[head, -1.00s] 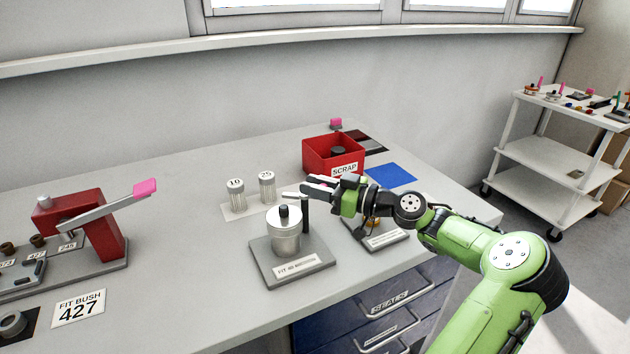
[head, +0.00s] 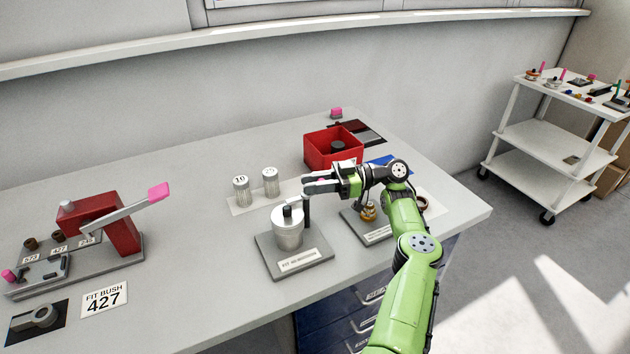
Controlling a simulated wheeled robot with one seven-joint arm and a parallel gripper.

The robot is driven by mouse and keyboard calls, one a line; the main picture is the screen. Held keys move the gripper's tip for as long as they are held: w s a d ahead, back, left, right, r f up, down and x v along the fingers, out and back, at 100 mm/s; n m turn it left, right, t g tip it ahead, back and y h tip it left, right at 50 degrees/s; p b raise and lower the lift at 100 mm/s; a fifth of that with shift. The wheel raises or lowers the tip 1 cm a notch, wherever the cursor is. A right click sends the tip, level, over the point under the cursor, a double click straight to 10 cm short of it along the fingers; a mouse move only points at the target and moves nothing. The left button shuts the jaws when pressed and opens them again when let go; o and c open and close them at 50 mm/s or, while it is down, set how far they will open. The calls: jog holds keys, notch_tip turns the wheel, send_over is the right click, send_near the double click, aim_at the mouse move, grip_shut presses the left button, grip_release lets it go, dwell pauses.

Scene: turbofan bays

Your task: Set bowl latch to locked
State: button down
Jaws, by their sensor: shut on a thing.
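The silver bowl (head: 287,232) stands upright on a grey base plate (head: 316,254) with a label in front, near the middle of the bench. It has a dark knob on top, and a dark upright post (head: 306,210) at its right. My gripper (head: 309,185) is just above and behind the post, with its fingers pointing left. It is shut on a small pink piece (head: 321,181), of which only a bit shows between the fingers. I cannot tell what this piece joins to, or the latch's position.
Two white-capped jars (head: 270,182) stand behind the bowl. A red bin (head: 318,150) is behind my gripper. A fixture with a brass part (head: 368,211) lies under my arm. A red press (head: 115,224) with a pink-tipped lever is at left.

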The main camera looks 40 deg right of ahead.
jog(key=shift+r, duration=0.1)
dwell(0.3)
jog(key=c, duration=1)
grip_release()
notch_tip(320, 180, up, 10)
jog(key=shift+p, duration=1)
